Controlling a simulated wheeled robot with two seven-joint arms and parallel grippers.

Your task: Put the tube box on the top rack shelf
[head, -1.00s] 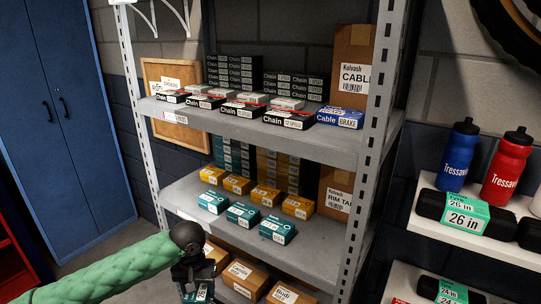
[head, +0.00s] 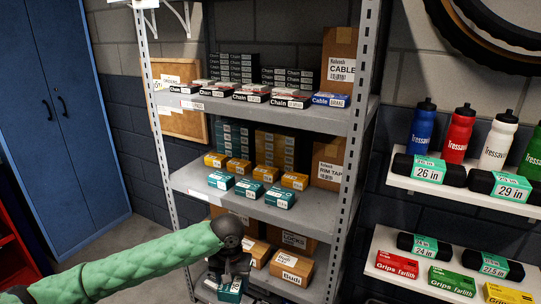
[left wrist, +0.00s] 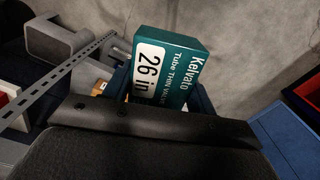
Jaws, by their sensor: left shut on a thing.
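The tube box (left wrist: 168,68) is teal with a white label reading "26 in" and fills the middle of the left wrist view. Its end also shows low in the head view (head: 231,293). My left gripper (head: 230,280) is shut on it, in front of the rack's lower part and below the middle shelf in the picture. The highest rack shelf in view (head: 318,112) carries a row of chain boxes (head: 245,93) and a blue cable box (head: 331,99). My right gripper is out of view.
The middle shelf (head: 318,205) holds teal and orange boxes (head: 294,181). A perforated rack post (head: 352,170) stands at the right front, another (head: 160,150) at the left. Wall shelves at right hold bottles (head: 458,135) and rolls. A blue cabinet (head: 75,110) stands left.

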